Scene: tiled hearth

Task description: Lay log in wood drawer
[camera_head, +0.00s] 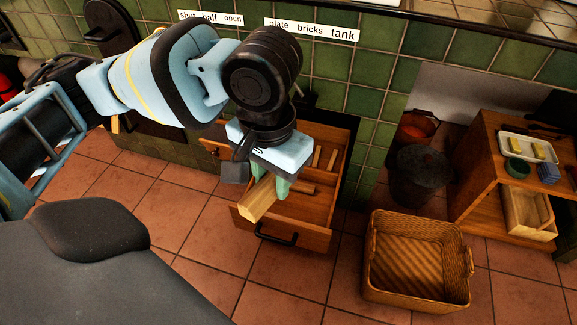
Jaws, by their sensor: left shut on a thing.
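My left gripper (269,184) comes down over the open wood drawer and is shut on a pale wooden log (259,200). The log lies at a slant, with its near end by the drawer's left front corner. I cannot tell whether it touches the drawer. The wood drawer (312,236) is pulled out from the green tiled hearth, with a black handle on its front. Other pieces of wood (326,158) lie inside it toward the back right. My wrist hides part of the drawer's back and left side. My right gripper is not in view.
A wicker basket (417,292) stands on the tiled floor right of the drawer and looks empty. A dark lidded pot (421,172) and a wooden shelf unit (487,140) with a white tray (528,148) are farther right. Red floor tiles in front of the drawer are clear.

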